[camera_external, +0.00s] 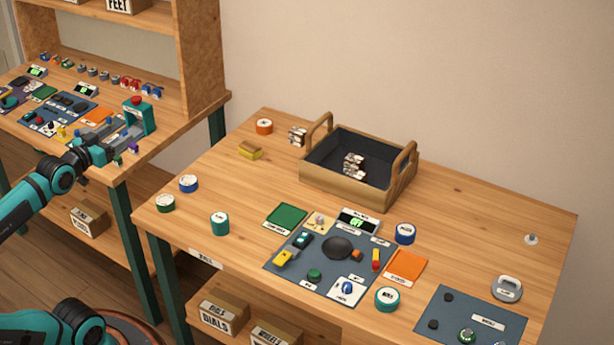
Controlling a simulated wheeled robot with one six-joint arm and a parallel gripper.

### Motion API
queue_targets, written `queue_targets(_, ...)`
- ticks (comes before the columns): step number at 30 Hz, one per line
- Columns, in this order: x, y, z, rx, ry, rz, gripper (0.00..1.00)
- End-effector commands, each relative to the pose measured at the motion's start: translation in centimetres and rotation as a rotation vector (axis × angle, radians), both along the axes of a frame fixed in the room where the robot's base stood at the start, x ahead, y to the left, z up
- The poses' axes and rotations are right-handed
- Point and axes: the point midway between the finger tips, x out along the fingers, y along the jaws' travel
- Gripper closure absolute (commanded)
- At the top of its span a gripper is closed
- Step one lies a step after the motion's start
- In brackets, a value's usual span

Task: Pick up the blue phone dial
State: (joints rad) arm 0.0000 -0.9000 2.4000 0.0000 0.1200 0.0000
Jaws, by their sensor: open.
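Several blue pieces could be the blue phone dial, and I cannot tell which it is. A small blue knob (347,288) sits on a white card at the front of the dark mat (300,277). A short blue cylinder with a pale top (405,233) stands just right of the mat, and a similar blue one (188,184) stands near the table's left edge. My gripper (118,140) is at the left, over the other bench, well away from all of these. It is open, and its fingers are small and hard to separate from the clutter.
A wooden tray (352,187) with handles stands at the back of the table. Teal cylinders (220,223) (387,299) and an orange pad (405,267) lie around the mat. A second dark mat (470,318) is at front right. The table's right rear is mostly clear.

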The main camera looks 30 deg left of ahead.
Motion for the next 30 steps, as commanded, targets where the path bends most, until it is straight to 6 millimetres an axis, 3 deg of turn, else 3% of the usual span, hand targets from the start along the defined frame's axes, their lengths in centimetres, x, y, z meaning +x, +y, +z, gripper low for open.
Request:
queue_targets(7,0.0,0.0,0.0,0.000,0.000,0.000,0.30)
queue_targets(9,0.0,0.0,0.0,0.000,0.000,0.000,0.21)
queue_targets(19,0.3,0.0,0.0,-0.002,0.014,-0.001,0.21)
queue_targets(23,2.0,-0.1,-0.4,-0.014,0.088,-0.002,0.21)
queue_targets(30,7.0,-0.5,-2.1,-0.052,0.346,0.001,0.21)
